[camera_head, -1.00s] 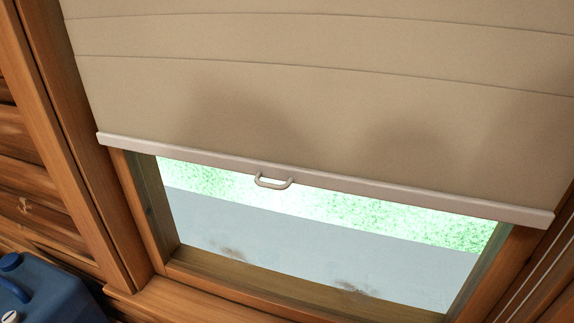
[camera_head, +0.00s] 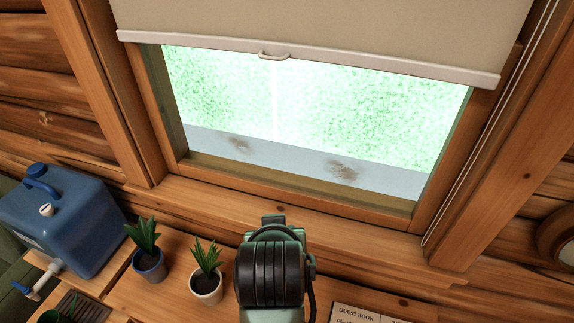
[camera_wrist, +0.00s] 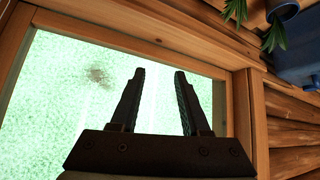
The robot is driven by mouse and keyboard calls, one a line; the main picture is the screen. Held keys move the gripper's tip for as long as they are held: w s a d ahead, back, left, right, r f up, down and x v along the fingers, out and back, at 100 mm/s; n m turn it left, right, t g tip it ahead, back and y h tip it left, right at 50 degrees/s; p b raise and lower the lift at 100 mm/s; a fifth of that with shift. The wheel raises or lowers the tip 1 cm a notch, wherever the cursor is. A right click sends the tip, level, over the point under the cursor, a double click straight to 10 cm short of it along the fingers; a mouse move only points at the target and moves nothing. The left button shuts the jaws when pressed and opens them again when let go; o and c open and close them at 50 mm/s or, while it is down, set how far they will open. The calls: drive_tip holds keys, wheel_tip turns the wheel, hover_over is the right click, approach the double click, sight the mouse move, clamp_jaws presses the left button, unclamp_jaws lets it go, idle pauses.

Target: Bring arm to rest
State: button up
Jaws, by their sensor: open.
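My gripper (camera_wrist: 159,75) shows in the wrist view with its two dark fingers apart and nothing between them. It is in front of the bright window pane. In the head view, a dark ribbed part of my arm (camera_head: 270,272) rises at the bottom middle, in front of the window sill; the fingers cannot be made out there. The beige shade (camera_head: 330,25) hangs over the upper window, its pale bottom bar and small handle (camera_head: 274,56) clear of my arm. The window (camera_head: 300,110) shows bright green below the shade.
A blue water jug (camera_head: 75,225) stands at the left on a wooden surface. Two potted plants, one in a blue pot (camera_head: 149,268) and one in a white pot (camera_head: 206,288), stand left of my arm. A guest book (camera_head: 355,314) lies to its right.

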wheel_tip(320, 180, up, 25)
drive_tip(key=w+d+t+b, duration=0.15)
drive_tip(key=t+b, duration=0.25)
drive_tip(key=t, duration=0.7)
drive_tip(key=s+r+t+b, duration=0.2)
drive_tip(key=s+r+t, duration=0.5)
drive_tip(key=s+r, duration=0.4)
wheel_tip(320, 180, up, 5)
drive_tip(key=shift+d+f+m+t, duration=0.1)
drive_tip(key=shift+d+m+t, duration=0.05)
drive_tip(key=shift+m+t, duration=0.2)
